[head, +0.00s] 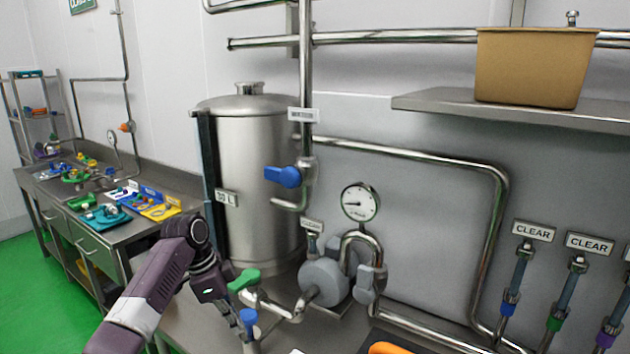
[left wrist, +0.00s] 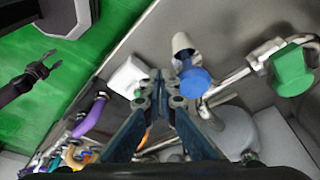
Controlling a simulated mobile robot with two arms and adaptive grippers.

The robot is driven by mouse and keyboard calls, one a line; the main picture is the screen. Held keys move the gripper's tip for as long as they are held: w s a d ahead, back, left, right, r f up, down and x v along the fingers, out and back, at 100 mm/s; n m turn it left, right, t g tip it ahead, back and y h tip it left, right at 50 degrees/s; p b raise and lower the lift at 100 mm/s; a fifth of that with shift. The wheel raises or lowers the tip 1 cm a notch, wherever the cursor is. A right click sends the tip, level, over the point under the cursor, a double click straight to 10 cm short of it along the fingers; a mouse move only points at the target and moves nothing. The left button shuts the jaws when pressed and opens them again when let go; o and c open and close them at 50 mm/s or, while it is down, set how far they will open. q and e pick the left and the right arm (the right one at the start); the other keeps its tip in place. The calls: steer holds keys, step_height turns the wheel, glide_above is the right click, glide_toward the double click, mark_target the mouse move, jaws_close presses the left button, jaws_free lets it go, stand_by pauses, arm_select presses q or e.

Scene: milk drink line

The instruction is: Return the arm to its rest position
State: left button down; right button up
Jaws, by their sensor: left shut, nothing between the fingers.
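My left arm comes in from the lower left of the head view, with its dark gripper (head: 232,304) pointing down beside the green-handled valve (head: 243,280) and the blue-handled valve (head: 248,317). In the left wrist view the fingers of my left gripper (left wrist: 160,88) are together with nothing between them. The blue valve handle (left wrist: 194,82) is just right of the fingertips, and the green handle (left wrist: 292,70) is farther right. My right gripper (left wrist: 46,66) shows at the left of the left wrist view, over the green floor, with its fingers apart and empty.
A steel tank (head: 262,180) stands behind the gripper. A pump (head: 325,280) and pipes with a gauge (head: 360,202) are to its right. A side bench (head: 150,222) with coloured trays is at left. A shelf (head: 450,103) holds a tan bin (head: 533,68). Green floor (head: 40,285) is open at left.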

arm_select(q)
steer(key=s+d+f+n+t+y, duration=0.1)
steer(key=s+d+f+n, duration=0.15)
steer(key=s+f, duration=0.7)
steer(key=s+d+f+n, duration=0.1)
steer(key=s+f+n, duration=0.2)
steer(key=s+f, duration=0.65)
steer(key=s+a+r+n+t+y, duration=0.1)
steer(key=s+a+r+n, duration=0.2)
steer(key=s, duration=0.8)
steer(key=s+a+r+n+t+y, duration=0.1)
steer(key=s+a+n, duration=0.3)
steer(key=s, duration=0.6)
step_height(320, 180, down, 29)
steer(key=s+d+g+b, duration=0.1)
steer(key=s+b, duration=0.1)
steer(key=s, duration=0.1)
steer(key=s+a+f+g+b, duration=0.1)
steer(key=s+a+f, duration=0.1)
steer(key=s+f, duration=1.4)
steer(key=shift+s+a+f+g, duration=0.15)
steer(key=shift+a+f+g, duration=0.15)
steer(key=shift+a, duration=0.1)
arm_select(e)
steer(key=f, duration=0.1)
steer(key=s+f, duration=0.1)
steer(key=f, duration=0.1)
